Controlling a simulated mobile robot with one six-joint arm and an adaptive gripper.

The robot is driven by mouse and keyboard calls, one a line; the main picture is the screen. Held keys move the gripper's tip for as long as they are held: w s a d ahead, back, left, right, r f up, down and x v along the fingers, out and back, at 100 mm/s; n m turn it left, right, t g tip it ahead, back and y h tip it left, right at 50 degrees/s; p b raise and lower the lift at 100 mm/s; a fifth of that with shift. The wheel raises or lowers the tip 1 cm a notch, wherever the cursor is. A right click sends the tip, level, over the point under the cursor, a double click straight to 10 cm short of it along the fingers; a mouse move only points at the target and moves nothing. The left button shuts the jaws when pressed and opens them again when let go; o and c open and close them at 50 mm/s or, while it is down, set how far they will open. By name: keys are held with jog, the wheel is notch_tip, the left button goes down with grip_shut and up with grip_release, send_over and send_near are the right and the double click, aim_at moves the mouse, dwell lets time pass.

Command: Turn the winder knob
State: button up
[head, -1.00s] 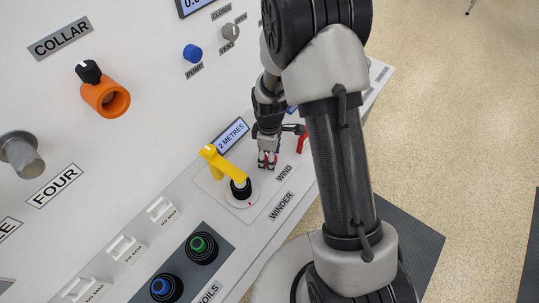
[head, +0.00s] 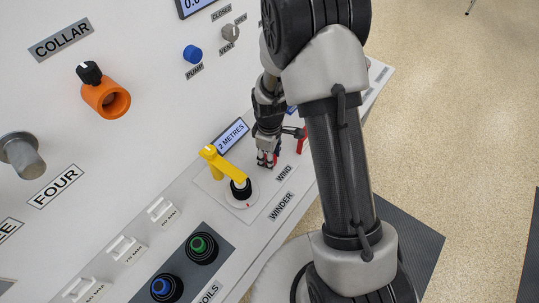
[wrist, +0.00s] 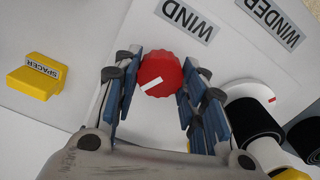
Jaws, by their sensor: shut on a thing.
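The winder knob (wrist: 160,75) is a red, ridged round knob with a white line on its face, beside the WIND label (wrist: 187,19). My gripper (wrist: 161,80) is shut on it, with blue-grey finger pads on its left and right sides. The white line lies aslant in the wrist view. In the head view my gripper (head: 267,160) reaches down to the panel by the WIND label, and only a little red of the knob (head: 275,158) shows between the dark fingers.
A display (head: 232,135) reads 2 METRES. A yellow SPACER block (wrist: 36,76) lies left of the knob.

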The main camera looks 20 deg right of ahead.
jog(key=m, duration=0.4)
jog(key=shift+p, duration=0.3)
jog(key=m, duration=0.9)
jog(key=shift+m+p, duration=0.3)
jog(key=shift+p, duration=0.1)
jog(key=shift+m, duration=1.8)
jog(key=o, duration=1.1)
jog(key=shift+c, duration=0.2)
